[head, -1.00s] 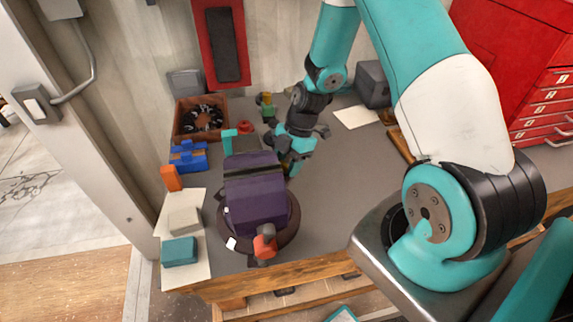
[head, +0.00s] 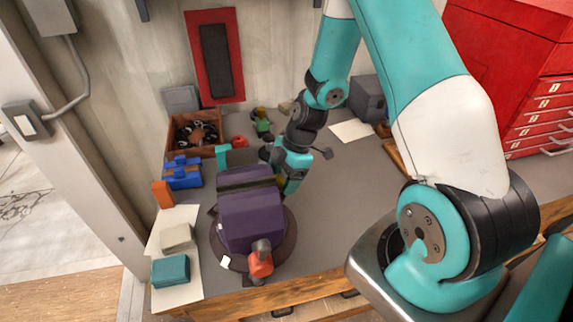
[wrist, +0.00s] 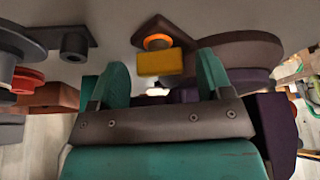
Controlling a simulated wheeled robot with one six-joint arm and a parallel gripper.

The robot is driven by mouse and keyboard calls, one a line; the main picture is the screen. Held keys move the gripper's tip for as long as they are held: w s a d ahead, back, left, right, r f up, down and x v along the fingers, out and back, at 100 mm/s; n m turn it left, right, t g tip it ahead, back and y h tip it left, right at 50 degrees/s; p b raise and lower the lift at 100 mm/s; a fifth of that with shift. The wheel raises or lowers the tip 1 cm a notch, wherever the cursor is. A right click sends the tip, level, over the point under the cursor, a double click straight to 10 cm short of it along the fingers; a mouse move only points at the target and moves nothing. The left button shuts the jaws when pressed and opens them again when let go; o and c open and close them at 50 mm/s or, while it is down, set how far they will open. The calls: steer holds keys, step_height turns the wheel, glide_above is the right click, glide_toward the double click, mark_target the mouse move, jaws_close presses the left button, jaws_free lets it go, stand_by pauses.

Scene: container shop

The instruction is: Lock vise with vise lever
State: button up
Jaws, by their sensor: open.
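The purple vise (head: 250,218) stands on a round dark base at the front left of the workbench. An orange-and-grey handle end (head: 260,262) sticks out at its front. My gripper is low beside the vise's right rear side in the head view, its fingertips hidden there. In the wrist view my gripper (wrist: 163,85) shows two teal fingers spread apart with nothing clamped. A yellow block (wrist: 160,62) with an orange ring (wrist: 158,41) appears between and beyond the fingertips, close to the vise's dark body. Whether this is the lever's end, and whether a finger touches it, I cannot tell.
A brown bin (head: 180,150), blue part (head: 183,172), orange block (head: 162,194) and teal block (head: 170,271) line the left side. A red cabinet (head: 505,75) stands at right. The bench's middle right is clear.

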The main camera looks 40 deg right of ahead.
steer(key=w+b+v, duration=0.1)
steer(key=b+v, duration=0.2)
steer(key=v, duration=1.4)
steer(key=shift+s, duration=0.5)
steer(key=shift+r, duration=0.1)
